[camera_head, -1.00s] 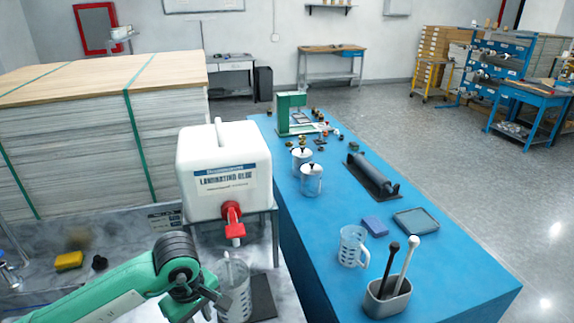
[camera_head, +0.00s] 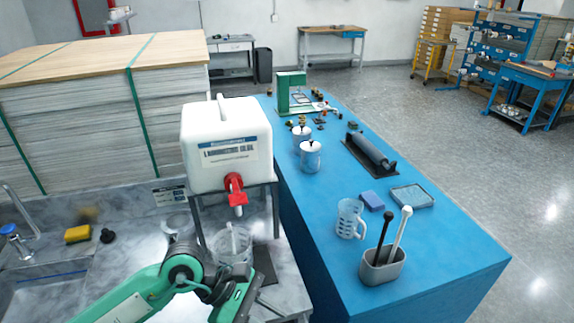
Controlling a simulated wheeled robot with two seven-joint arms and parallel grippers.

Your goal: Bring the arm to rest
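My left arm comes in from the lower left, green with dark joints. Its gripper (camera_head: 240,298) hangs low at the bottom edge, in front of a clear jug (camera_head: 232,246). The view does not show whether its fingers are apart, and I see nothing clearly held in it. The jug stands below the red tap (camera_head: 236,188) of the white laminating glue container (camera_head: 226,145), with a light stick in it. My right gripper is not in view.
The blue table (camera_head: 440,262) carries a clear measuring jug (camera_head: 350,218), a grey holder (camera_head: 383,268) with two tools, a dark roller (camera_head: 370,152), a blue sponge (camera_head: 372,200) and lidded pots (camera_head: 310,155).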

